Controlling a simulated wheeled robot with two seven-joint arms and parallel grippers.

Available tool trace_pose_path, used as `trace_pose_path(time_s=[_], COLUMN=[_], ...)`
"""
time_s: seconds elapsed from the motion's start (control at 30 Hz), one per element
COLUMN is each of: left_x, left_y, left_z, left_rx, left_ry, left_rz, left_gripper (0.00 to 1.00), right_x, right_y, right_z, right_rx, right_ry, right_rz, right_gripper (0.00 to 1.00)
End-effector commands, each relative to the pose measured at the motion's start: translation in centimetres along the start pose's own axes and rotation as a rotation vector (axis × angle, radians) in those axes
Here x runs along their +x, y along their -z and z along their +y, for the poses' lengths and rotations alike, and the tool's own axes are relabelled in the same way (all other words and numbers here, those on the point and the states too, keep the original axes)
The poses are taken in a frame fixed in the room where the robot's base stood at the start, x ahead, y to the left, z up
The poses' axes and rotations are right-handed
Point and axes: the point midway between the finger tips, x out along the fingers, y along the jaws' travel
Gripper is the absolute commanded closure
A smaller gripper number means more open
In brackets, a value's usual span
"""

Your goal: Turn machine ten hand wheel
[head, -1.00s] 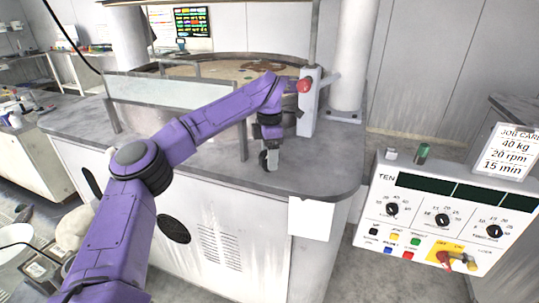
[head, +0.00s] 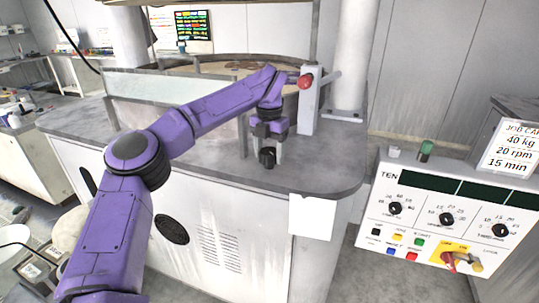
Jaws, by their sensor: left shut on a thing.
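Machine ten's control panel (head: 447,215), marked TEN, stands at the right. My left arm reaches over the grey worktop (head: 325,176) to its front edge. My left gripper (head: 267,154) points down there and is shut on a small dark round piece (head: 267,159). This piece looks like the hand wheel, but the fingers and its small size hide its full shape. A red knob (head: 305,81) sits on a grey post just behind and right of the gripper, apart from it. My right gripper is not in view.
The round platen (head: 215,66) with a clear guard (head: 150,85) lies behind my arm. A white column (head: 352,60) stands behind the post. A job card (head: 512,150) reads 40 kg, 20 rpm, 15 min. Floor shows between worktop and panel.

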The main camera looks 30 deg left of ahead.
Motion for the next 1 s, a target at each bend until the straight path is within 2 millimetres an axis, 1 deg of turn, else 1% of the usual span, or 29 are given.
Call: trace_pose_path(time_s=[0.03, 0.3, 0.6, 0.8, 1.0], left_x=[0.0, 0.0, -0.1, -0.1, -0.2], left_y=[-0.1, -0.1, -0.1, 0.0, 0.0], left_z=[0.1, 0.1, 0.2, 0.2, 0.2], left_rx=[-0.044, -0.299, -0.548, -0.666, -0.735], left_ry=[-0.001, -0.001, 0.001, 0.001, 0.001], left_rz=[-0.006, -0.008, -0.008, -0.008, -0.008], left_gripper=[0.66, 0.66, 0.66, 0.66, 0.66], right_x=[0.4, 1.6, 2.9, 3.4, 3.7], right_y=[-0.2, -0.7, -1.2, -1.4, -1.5], right_z=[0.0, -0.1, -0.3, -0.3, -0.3], right_rx=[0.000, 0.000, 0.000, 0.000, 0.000], right_ry=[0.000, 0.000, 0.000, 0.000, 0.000], right_rz=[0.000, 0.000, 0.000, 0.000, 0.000], right_gripper=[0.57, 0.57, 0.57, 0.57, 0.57])
